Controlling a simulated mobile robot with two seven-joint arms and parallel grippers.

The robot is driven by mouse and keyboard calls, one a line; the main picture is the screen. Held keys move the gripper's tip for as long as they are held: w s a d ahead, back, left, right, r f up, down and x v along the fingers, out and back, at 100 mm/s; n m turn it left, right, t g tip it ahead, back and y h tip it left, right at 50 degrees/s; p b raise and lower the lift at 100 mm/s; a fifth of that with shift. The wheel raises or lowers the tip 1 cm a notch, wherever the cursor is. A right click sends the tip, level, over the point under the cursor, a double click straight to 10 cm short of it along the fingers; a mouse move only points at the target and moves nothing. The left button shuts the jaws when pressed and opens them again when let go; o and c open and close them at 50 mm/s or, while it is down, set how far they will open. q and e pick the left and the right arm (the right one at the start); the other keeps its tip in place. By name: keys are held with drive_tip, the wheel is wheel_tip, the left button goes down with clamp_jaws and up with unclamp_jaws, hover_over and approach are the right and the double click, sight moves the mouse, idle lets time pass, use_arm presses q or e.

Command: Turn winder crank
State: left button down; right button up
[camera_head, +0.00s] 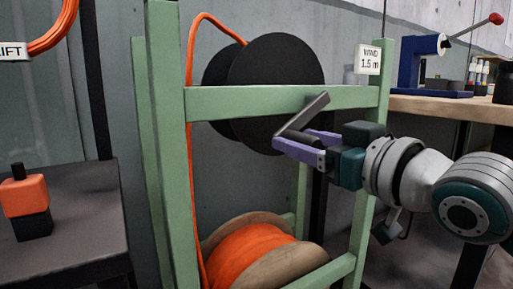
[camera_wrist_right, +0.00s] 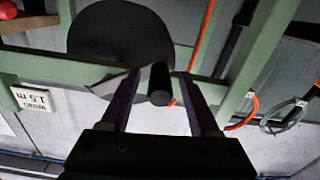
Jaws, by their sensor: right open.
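The winder crank (camera_head: 304,114) is a grey arm on the near side of the black reel (camera_head: 275,75), slanting across the green frame's upper bar. In the right wrist view the crank's dark round handle (camera_wrist_right: 160,82) shows end-on, and the grey crank arm (camera_wrist_right: 108,84) runs off to its left. My right gripper (camera_head: 290,141), with purple fingers, is at the crank's lower end. In the wrist view its fingers (camera_wrist_right: 162,100) are open, one on each side of the handle. Whether either finger touches it, I cannot tell. My left gripper is not in view.
A green frame (camera_head: 167,150) holds the black reel above and an orange cable spool (camera_head: 255,255) below, with orange cable running up the left post. A "WIND 1.5 m" sign (camera_head: 369,59) hangs at right. A workbench (camera_head: 440,105) stands right, a dark table (camera_head: 85,215) left.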

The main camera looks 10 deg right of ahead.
drive_tip(key=shift+w, duration=0.2)
clamp_jaws()
idle(0.4)
idle(1.0)
